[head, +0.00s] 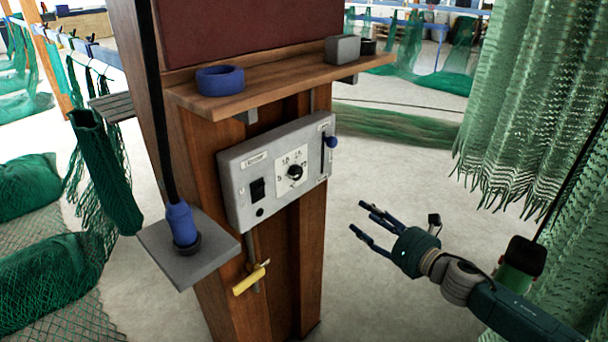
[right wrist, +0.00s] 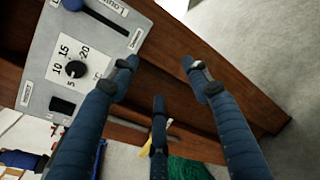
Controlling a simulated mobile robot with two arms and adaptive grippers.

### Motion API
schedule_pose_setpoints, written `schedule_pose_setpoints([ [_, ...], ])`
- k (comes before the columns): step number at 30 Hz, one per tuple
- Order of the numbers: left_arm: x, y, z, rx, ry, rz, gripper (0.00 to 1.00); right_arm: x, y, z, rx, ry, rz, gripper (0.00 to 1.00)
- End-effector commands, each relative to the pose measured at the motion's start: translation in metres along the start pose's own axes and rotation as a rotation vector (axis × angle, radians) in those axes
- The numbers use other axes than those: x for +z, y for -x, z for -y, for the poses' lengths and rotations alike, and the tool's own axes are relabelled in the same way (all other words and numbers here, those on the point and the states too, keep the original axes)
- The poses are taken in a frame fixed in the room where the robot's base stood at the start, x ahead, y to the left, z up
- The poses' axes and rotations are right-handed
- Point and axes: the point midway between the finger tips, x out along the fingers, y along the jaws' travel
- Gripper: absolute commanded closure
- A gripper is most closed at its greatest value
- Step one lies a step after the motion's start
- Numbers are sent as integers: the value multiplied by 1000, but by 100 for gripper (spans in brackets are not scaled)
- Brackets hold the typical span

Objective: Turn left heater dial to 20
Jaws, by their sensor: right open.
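A grey control panel (head: 240,160) is fixed to a wooden post, with one round black dial (head: 295,172) on a white numbered plate. The right wrist view shows the dial (right wrist: 76,69) at the left, with 5, 10, 15 and 20 printed around it. I cannot tell for sure which number it points at. No second dial is in view. My right gripper (head: 366,218) is open and empty, to the right of the panel and lower than the dial. Its three spread fingers (right wrist: 160,72) are apart from the panel. My left gripper is not in view.
The panel also has a black rocker switch (head: 257,190) and a lever with a blue knob (head: 331,142). A wooden shelf (head: 290,83) juts out above it. A yellow-handled valve (head: 249,280) hangs below. Green nets (head: 530,100) hang at the right.

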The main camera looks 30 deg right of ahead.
Motion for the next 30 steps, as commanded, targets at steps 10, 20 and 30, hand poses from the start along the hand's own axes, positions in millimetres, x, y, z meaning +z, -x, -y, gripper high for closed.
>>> schedule_pose_setpoints([
  [10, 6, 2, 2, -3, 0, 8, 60, 60, 6, -136, 267, 473, 66, 52],
  [20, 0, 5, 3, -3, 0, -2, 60, 63, -21, -148, 272, 487, 72, 52],
  [30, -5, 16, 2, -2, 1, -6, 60, 65, -60, -158, 270, 481, 73, 52],
])
